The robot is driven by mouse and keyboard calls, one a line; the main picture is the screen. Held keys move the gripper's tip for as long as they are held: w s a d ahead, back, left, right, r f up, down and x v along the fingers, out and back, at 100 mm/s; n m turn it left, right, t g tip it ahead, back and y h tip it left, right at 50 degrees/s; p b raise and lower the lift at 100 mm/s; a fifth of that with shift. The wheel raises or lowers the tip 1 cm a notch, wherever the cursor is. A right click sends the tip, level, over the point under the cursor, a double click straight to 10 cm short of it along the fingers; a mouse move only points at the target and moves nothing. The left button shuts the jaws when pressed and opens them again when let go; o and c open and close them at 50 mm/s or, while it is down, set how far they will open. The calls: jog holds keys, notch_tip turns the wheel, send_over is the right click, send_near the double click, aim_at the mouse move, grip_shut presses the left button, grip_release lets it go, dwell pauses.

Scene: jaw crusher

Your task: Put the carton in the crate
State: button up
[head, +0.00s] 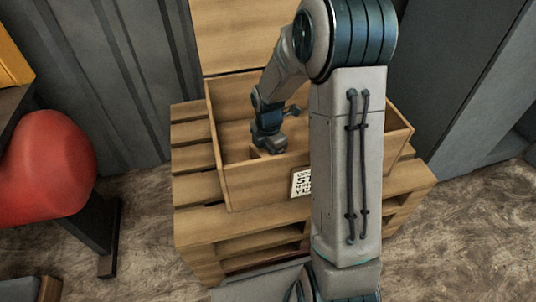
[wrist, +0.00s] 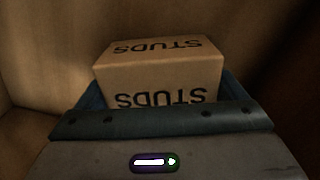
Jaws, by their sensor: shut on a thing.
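The carton (wrist: 160,72) is a brown box marked STUDS; it fills the middle of the wrist view, between my fingers. My gripper (head: 268,148) reaches down inside the wooden crate (head: 265,188), toward its left half. The gripper is shut on the carton, and only a small part of the carton shows in the head view, near the fingertips. The crate is open-topped, with a printed label on its front. My arm hides the crate's right middle part. I cannot tell whether the carton touches the crate's floor.
The crate stands on a wooden pallet (head: 195,190). A wooden board (head: 235,35) rises behind it. A red rounded object (head: 48,165) on a dark stand is at the left. Grey ribbed walls (head: 110,75) close the back. Brown floor is clear at the right.

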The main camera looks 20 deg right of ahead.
jog(key=o, duration=1.1)
jog(key=shift+f, duration=0.1)
notch_tip(320, 180, up, 12)
jog(key=p, duration=0.5)
jog(key=shift+r, duration=0.2)
